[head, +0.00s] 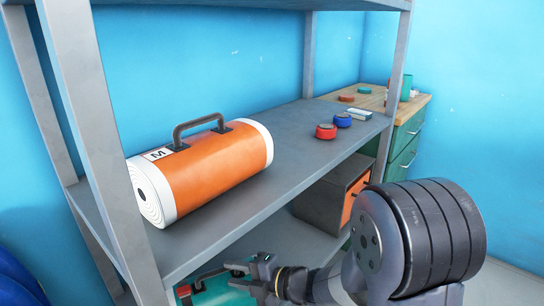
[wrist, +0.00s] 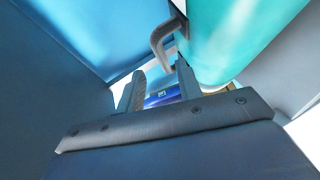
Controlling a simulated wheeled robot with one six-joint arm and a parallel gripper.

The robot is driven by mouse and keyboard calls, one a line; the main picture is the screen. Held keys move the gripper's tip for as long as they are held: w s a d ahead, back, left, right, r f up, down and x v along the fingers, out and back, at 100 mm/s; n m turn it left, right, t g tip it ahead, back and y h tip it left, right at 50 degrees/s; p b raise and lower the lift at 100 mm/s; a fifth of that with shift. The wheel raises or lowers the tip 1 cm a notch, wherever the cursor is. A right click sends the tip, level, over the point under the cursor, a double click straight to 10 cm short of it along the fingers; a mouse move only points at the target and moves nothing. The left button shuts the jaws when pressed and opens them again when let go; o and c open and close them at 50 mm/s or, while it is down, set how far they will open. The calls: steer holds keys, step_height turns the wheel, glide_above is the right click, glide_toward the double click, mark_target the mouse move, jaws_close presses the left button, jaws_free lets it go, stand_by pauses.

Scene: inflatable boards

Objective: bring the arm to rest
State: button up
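My gripper (head: 236,276) is low at the bottom of the head view, in front of the lower shelf, with my dark arm reaching in from the right. In the wrist view its two fingers (wrist: 160,90) stand apart with nothing held between them. A teal roll (wrist: 240,35) with a grey handle (wrist: 165,40) is just past the fingers at upper right; the handle lies outside the gap. The same teal roll (head: 215,290) shows partly in the head view, cut off by the frame edge. I cannot tell whether finger and handle touch.
A grey shelf (head: 235,215) holds an orange roll (head: 205,172) marked M, with red (head: 326,131) and blue (head: 343,120) round items. A grey post (head: 88,110) stands at left. A dark box (head: 325,205) sits lower down. A green cabinet (head: 405,145) is behind.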

mark_target(219, 271)
steer(key=b+x, duration=0.1)
steer(key=x, duration=0.5)
steer(key=shift+w+a+f, duration=0.1)
steer(key=shift+a, duration=0.05)
